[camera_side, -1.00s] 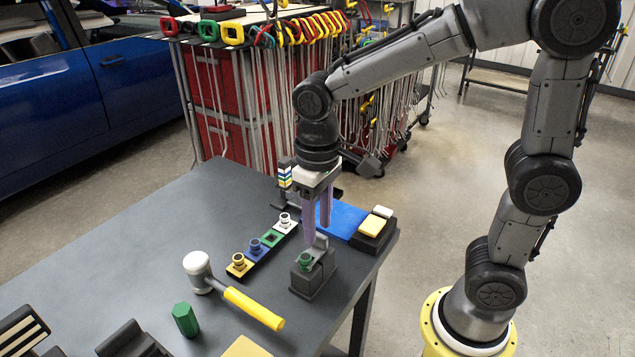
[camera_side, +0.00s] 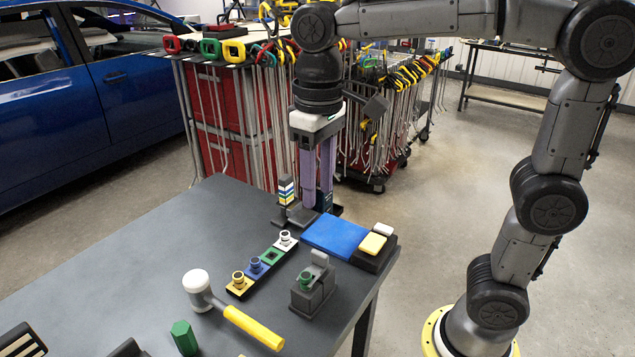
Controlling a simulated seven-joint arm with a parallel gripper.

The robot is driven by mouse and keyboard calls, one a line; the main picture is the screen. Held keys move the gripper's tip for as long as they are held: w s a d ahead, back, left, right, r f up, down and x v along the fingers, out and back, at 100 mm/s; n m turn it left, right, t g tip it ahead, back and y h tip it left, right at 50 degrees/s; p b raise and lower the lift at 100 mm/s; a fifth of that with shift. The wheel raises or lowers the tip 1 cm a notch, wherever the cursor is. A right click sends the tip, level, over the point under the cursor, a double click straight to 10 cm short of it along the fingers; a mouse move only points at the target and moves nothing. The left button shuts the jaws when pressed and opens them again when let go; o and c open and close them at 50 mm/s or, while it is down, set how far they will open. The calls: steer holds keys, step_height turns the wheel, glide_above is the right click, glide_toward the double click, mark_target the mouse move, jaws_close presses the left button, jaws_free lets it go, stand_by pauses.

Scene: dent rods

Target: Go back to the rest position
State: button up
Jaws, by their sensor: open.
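My gripper (camera_side: 316,200) points straight down at the back of the grey table (camera_side: 130,270), with its two long purple fingers apart and nothing between them. In the picture its fingertips overlap the dark stand at the table's far end; I cannot tell the exact height, but it looks clear of the table. A strip of coloured blocks (camera_side: 263,264) in yellow, blue, green and white lies in front of it. The yellow, blue and white blocks carry small knobs; the green one shows a square hole.
A dark block (camera_side: 314,290) with a green knob, a blue mat (camera_side: 336,235), yellow and white pads (camera_side: 372,244), a mallet (camera_side: 232,310), a green hexagonal piece (camera_side: 184,338) and a striped stack (camera_side: 286,190) are on the table. Tool carts and a blue car stand behind.

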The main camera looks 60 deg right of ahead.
steer(key=s+d+r+m+t, duration=0.1)
steer(key=s+d+t, duration=0.1)
steer(key=s+d, duration=0.4)
steer(key=s+f+n+t, duration=0.1)
steer(key=s+f+t, duration=0.2)
steer(key=s+f, duration=0.3)
steer(key=shift+d+f+t, duration=0.3)
steer(key=shift+d+f, duration=0.1)
steer(key=shift+f, duration=0.3)
